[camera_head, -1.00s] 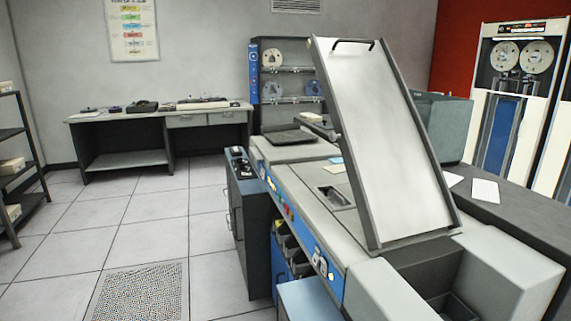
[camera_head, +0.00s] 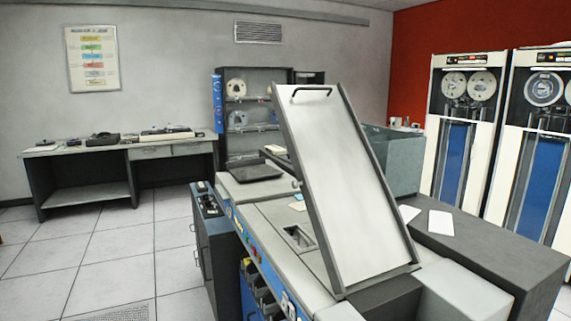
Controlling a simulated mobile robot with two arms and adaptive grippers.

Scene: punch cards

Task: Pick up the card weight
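I cannot make out a card weight for certain in the head view. A long grey card machine (camera_head: 268,215) stands at the centre right, with a rectangular recess (camera_head: 298,238) in its top. A large tilted pale panel (camera_head: 345,185) with a dark frame and a black handle rises over the machine and hides part of it. A dark flat tray-like piece (camera_head: 255,172) lies on the machine's far end. Neither of my grippers is in view.
A dark low cabinet (camera_head: 215,245) stands against the machine's left side. A grey desk (camera_head: 90,197) with several items is at the back wall. Tape cabinets (camera_head: 465,130) stand at the right. White cards (camera_head: 441,223) lie on a dark counter. Tiled floor at left is clear.

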